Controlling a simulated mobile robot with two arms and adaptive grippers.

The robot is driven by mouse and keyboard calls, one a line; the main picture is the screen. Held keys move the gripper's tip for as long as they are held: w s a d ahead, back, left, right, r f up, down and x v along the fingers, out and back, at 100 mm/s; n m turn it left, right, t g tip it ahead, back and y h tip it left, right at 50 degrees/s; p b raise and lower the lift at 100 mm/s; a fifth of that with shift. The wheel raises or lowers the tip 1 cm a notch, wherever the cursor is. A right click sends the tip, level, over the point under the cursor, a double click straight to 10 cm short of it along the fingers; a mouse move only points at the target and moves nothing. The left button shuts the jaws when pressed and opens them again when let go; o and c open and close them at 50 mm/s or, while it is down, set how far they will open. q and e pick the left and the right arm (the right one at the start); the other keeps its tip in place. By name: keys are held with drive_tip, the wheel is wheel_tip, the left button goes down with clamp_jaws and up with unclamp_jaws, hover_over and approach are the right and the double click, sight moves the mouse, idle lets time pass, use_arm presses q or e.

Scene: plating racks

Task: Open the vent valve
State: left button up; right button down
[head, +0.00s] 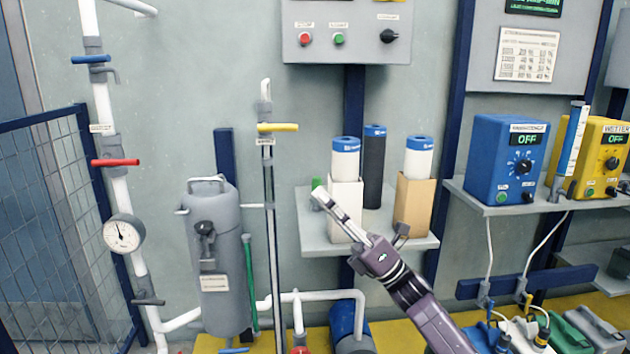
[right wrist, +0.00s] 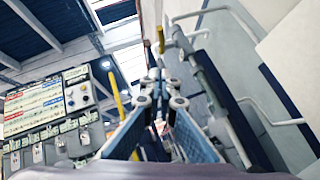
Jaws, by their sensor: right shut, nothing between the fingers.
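Several lever valves show in the head view; their labels are too small to read, so I cannot tell by name which is the vent valve. A yellow lever (head: 278,127) lies crosswise on a thin upright pipe. A blue lever (head: 91,59) and a red lever (head: 115,162) lie crosswise on the white pipe at left. My right gripper (head: 320,192) is shut and empty, pointing up and left, to the right of and below the yellow lever, apart from it in the picture. Its fingers also show in the right wrist view (right wrist: 160,78). My left gripper is not in view.
A grey filter vessel (head: 215,255) and a pressure gauge (head: 123,233) stand at left, beside a mesh fence (head: 60,240). A shelf (head: 320,240) with cartridges is behind my right gripper. A control box (head: 346,30) hangs above. Wall before the yellow lever looks clear.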

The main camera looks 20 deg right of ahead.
approach(278, 128)
drive_tip(key=w+a, duration=0.1)
drive_tip(key=a, duration=0.3)
drive_tip(key=shift+w+d+r, duration=0.2)
drive_tip(key=shift+w+r, duration=0.1)
drive_tip(key=shift+r, duration=0.25)
drive_tip(key=shift+w+d+r, duration=0.2)
drive_tip(key=shift+w+r, duration=0.1)
drive_tip(key=shift+r, duration=0.25)
drive_tip(key=shift+w+d+r, duration=0.2)
drive_tip(key=shift+w+r, duration=0.1)
drive_tip(key=shift+r, duration=0.25)
drive_tip(key=shift+r+p, duration=0.1)
drive_tip(key=shift+p, duration=0.35)
drive_tip(key=shift+s+d+r+g, duration=0.1)
drive_tip(key=shift+g, duration=0.2)
drive_tip(key=shift+n+p, duration=0.3)
drive_tip(key=shift+p, duration=0.1)
